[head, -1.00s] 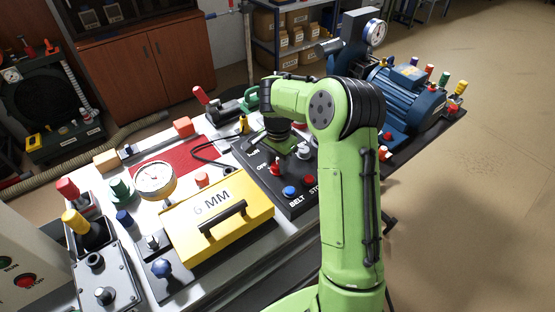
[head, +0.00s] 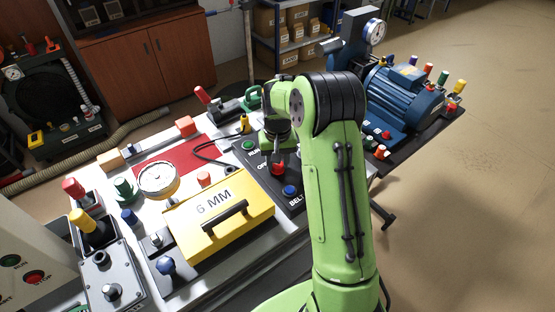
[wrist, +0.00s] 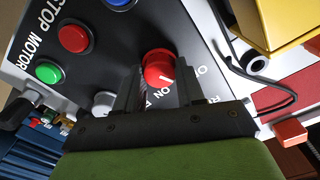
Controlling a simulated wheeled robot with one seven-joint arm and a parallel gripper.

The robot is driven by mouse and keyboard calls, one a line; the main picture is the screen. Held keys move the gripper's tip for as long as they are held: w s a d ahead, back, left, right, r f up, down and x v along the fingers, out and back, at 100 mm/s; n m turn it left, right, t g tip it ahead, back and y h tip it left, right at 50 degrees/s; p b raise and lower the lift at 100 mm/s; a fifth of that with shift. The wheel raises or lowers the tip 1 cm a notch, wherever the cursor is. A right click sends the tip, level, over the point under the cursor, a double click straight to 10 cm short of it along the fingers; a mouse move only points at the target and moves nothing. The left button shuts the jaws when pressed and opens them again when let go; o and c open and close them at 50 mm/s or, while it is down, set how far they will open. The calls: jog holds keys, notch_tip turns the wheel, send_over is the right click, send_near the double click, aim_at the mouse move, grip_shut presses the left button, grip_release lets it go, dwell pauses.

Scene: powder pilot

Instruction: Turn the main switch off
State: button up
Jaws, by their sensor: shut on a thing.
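The main switch is a red round knob with a white pointer line, on the black control panel (head: 268,185). In the head view the red knob (head: 278,169) shows just under my gripper (head: 279,158). In the wrist view the red knob (wrist: 157,66) sits between the two dark fingers of my gripper (wrist: 156,82), which are shut on it. The white line on the knob points towards the ON lettering, near my gripper. Part of the OFF and ON lettering is hidden by the fingers.
A blue button (head: 290,191) and a green button (head: 248,146) lie close to the knob. In the wrist view, another red button (wrist: 74,38) and a grey knob (wrist: 104,101) stand nearby. The yellow 6 MM case (head: 232,208) stands left of the panel.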

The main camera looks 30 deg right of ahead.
jog(key=shift+r+n, duration=0.1)
jog(key=shift+n, duration=0.5)
jog(key=shift+w, duration=0.1)
jog(key=o, duration=1)
notch_tip(320, 180, up, 16)
jog(key=p, duration=0.2)
jog(key=shift+p, duration=0.35)
